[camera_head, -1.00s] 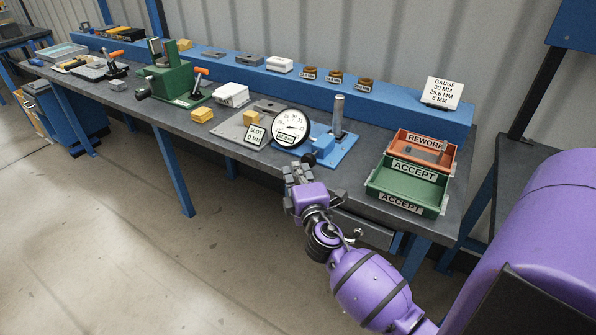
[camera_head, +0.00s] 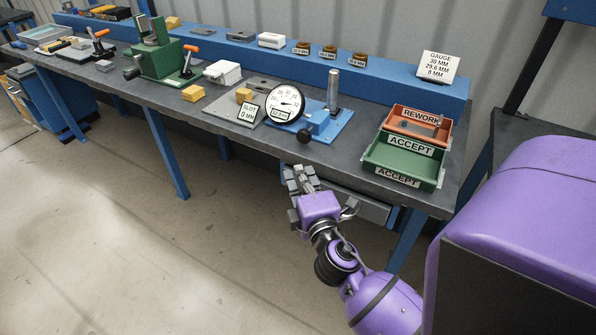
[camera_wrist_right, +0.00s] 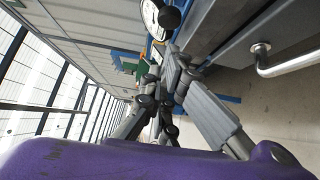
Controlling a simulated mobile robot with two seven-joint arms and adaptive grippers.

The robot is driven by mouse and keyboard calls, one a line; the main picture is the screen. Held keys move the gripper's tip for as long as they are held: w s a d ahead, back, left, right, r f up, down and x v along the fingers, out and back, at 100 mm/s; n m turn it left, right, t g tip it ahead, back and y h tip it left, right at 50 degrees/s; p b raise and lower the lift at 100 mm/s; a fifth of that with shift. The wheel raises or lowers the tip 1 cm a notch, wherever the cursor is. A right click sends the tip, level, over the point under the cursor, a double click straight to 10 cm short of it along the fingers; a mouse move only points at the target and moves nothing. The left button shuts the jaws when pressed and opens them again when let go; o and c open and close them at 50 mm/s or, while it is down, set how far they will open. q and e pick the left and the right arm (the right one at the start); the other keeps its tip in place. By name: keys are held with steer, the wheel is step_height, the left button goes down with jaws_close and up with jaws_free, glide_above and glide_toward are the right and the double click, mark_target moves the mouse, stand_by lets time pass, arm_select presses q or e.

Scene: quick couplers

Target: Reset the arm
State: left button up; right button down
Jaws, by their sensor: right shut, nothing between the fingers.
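My right gripper (camera_head: 301,180) is shut and empty in the head view. It hangs in front of the workbench's front edge, below the dial gauge stand and apart from it. The purple right arm comes in from the lower right. In the right wrist view the dark grey fingers (camera_wrist_right: 172,62) are together with nothing between them, close to the bench front. My left gripper is not in view.
The blue gauge stand (camera_head: 341,121) with its round dial (camera_head: 286,101) is on the bench above the gripper. The green accept tray (camera_head: 380,159) and orange rework tray (camera_head: 395,122) stand to its right. A drawer (camera_head: 365,207) is under the bench. Open floor lies at left.

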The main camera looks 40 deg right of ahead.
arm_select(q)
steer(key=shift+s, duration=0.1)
arm_select(e)
steer(key=s+a+f+m+g+y+p, duration=0.45)
steer(key=s+a+f+m, duration=0.4)
steer(key=s+f, duration=0.4)
arm_select(q)
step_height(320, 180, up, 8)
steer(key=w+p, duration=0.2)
steer(key=p, duration=0.1)
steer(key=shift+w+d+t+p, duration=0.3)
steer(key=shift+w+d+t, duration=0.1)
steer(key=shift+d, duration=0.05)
arm_select(e)
steer(key=s+a+f+m+g+y, duration=0.1)
steer(key=s+a+f+m, duration=0.1)
steer(key=s, duration=0.7)
steer(key=s+a+f+m+g+y, duration=0.1)
steer(key=s+a+f+m+g, duration=0.1)
steer(key=s+a+f, duration=0.3)
steer(key=s, duration=0.4)
steer(key=shift+s+f+m+y, duration=0.15)
steer(key=shift+s+m+y, duration=0.2)
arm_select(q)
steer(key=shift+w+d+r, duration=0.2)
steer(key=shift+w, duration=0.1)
arm_select(e)
steer(key=shift+g, duration=0.25)
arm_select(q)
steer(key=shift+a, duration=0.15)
